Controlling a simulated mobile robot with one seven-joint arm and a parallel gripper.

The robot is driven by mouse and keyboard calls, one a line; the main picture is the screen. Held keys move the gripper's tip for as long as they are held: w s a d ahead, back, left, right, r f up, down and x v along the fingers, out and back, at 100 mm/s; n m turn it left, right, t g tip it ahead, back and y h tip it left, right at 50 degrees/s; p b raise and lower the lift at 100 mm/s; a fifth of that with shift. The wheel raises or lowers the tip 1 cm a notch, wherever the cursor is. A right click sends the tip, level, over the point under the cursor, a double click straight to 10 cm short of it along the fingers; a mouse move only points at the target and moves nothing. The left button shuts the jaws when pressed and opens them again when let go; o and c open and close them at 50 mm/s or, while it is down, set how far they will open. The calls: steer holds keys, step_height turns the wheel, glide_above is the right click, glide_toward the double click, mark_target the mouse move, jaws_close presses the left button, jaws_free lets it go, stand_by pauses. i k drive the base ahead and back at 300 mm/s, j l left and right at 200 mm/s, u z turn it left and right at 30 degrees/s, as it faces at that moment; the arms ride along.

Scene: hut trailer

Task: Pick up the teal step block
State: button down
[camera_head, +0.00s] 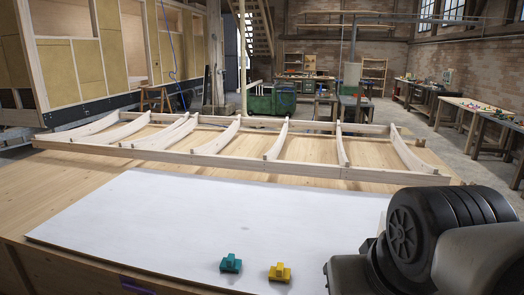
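The teal step block (231,264) sits on a white board (200,218) near its front edge, low in the middle of the head view. It is small and has a raised part on top. A yellow block (280,272) of similar size sits just to its right, with a small gap between them. Part of my arm, grey and black, fills the lower right. My gripper is not visible in this view.
The white board lies on a wooden workbench (75,190). A wooden frame with curved ribs (285,140) lies across the bench behind the board. Most of the white board is bare. A purple object (138,286) shows at the bench's front edge.

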mark_target(230, 263)
steer(key=i+j, duration=0.2)
steer(key=i+j+z, duration=0.15)
steer(key=j, duration=0.3)
steer(key=i+j, duration=0.25)
steer(key=i+j+z, duration=0.15)
steer(key=j, duration=0.25)
steer(key=i+j, duration=0.25)
steer(key=j, duration=0.15)
steer(key=i+j+z, duration=0.1)
steer(key=j, duration=0.25)
steer(key=i, duration=0.05)
